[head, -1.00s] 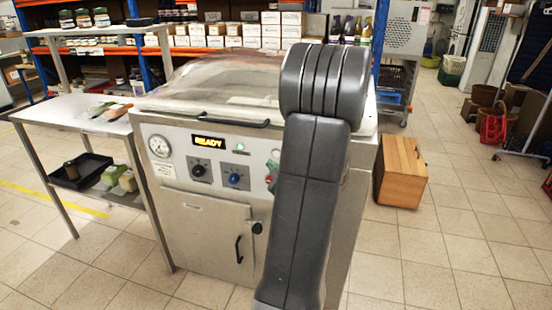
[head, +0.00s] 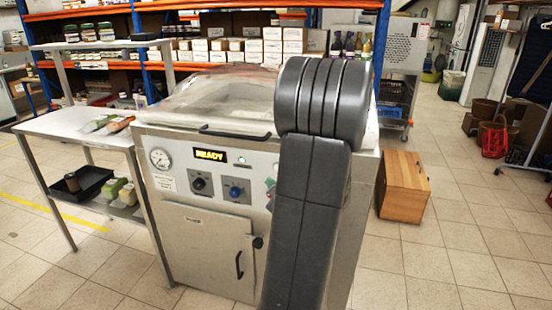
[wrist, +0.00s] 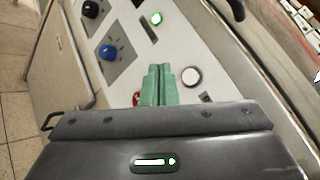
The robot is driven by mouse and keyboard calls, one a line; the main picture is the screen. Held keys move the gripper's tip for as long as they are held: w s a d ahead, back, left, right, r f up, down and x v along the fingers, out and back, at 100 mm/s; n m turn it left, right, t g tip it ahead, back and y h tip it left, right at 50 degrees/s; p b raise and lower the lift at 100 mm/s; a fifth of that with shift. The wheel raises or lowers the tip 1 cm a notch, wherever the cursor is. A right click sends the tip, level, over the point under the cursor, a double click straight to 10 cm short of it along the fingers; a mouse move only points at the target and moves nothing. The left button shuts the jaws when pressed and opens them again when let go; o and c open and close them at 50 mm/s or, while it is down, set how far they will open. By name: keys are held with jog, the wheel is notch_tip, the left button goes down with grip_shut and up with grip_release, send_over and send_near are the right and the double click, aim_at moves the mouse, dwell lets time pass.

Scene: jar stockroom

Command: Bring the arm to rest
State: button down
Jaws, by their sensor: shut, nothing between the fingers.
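My gripper (wrist: 161,72) shows in the wrist view, its two green fingers together with nothing between them. It is in front of the control panel of a steel machine (head: 205,245). In the head view my dark grey arm covers the machine's right part, and a small green bit of the gripper shows beside it. The machine's clear lid (head: 220,97) is down and its display (head: 210,154) reads READY. In the wrist view a blue knob (wrist: 108,51), a black knob (wrist: 91,9), a lit green lamp (wrist: 156,19) and a white round button (wrist: 191,77) show.
A steel side table (head: 75,125) stands left of the machine with packs on top and a black tray (head: 82,184) on its lower shelf. A wooden box (head: 404,187) is on the floor to the right. Shelving with boxes stands behind.

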jog(key=p, duration=0.1)
jog(key=w+p, duration=0.1)
jog(key=shift+w+d+r+p, duration=0.2)
jog(key=shift+d+r+p, duration=0.05)
jog(key=shift+p, duration=0.15)
jog(key=shift+s+p, duration=0.1)
jog(key=shift+p, duration=1.05)
jog(key=s+b, duration=0.1)
jog(key=s+a+b, duration=0.1)
jog(key=s, duration=0.1)
jog(key=s+b, duration=0.1)
jog(key=s, duration=0.1)
jog(key=shift+a+f, duration=0.25)
jog(key=shift+a, duration=0.1)
